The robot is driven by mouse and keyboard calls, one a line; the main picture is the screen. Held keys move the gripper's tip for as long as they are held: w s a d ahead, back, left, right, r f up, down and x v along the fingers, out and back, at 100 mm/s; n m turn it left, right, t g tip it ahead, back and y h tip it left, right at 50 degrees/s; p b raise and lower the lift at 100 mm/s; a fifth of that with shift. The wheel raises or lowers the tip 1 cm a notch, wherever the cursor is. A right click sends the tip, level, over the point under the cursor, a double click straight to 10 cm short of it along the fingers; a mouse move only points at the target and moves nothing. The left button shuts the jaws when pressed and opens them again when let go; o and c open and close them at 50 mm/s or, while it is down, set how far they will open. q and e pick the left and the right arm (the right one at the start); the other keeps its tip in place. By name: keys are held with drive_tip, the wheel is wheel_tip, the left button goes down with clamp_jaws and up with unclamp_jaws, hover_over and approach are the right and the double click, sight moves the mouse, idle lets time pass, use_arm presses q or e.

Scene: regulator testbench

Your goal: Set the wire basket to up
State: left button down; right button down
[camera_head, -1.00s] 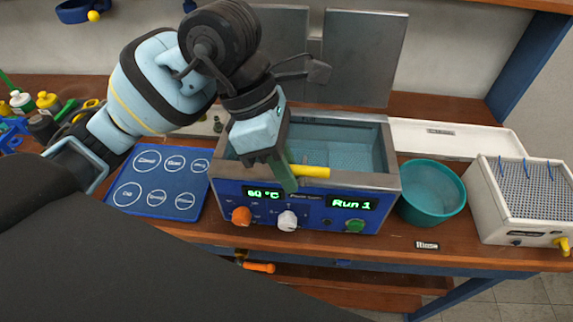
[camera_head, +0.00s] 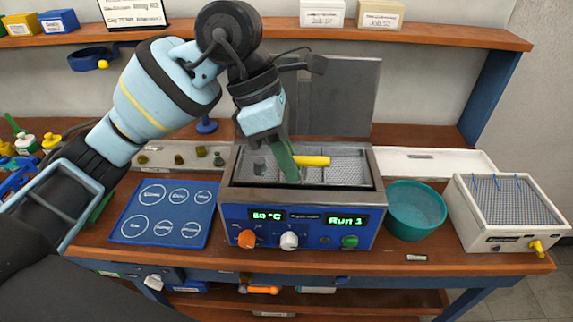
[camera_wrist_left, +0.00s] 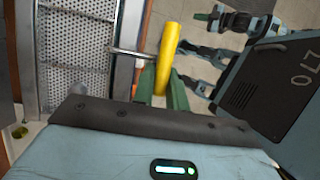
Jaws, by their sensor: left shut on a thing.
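The wire basket (camera_head: 347,170) is a grey mesh tray inside the metal-rimmed bath (camera_head: 378,187). Its mesh shows near the level of the bath's rim. Its yellow handle (camera_head: 314,161) sticks out at the front. The left wrist view also shows the mesh of the basket (camera_wrist_left: 80,60) and the yellow handle (camera_wrist_left: 168,55) on a metal rod. My left gripper (camera_head: 292,168), with green fingers, is shut on the handle and hides part of it. My right gripper is not in view.
The bath's front panel (camera_head: 300,228) has knobs and reads "60 °C" and "Run 1". A teal bowl (camera_head: 415,210) and a white rack box (camera_head: 510,213) stand at the right. A blue mat (camera_head: 166,214) with circles lies at the left. A raised lid (camera_head: 346,98) stands behind.

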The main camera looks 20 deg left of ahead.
use_arm(q)
drive_tip(key=shift+r, duration=0.4)
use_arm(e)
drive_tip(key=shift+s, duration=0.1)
use_arm(q)
drive_tip(key=c, duration=1.7)
unclamp_jaws()
drive_tip(key=shift+o, duration=1.5)
drive_tip(key=shift+f, duration=0.15)
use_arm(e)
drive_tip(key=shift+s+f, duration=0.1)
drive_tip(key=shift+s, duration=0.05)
use_arm(q)
drive_tip(key=v, duration=0.7)
drive_tip(key=shift+a+r, duration=0.15)
drive_tip(key=shift+r, duration=0.25)
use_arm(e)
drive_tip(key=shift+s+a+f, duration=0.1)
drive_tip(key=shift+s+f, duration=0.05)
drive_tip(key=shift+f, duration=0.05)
use_arm(q)
drive_tip(key=shift+f, duration=0.1)
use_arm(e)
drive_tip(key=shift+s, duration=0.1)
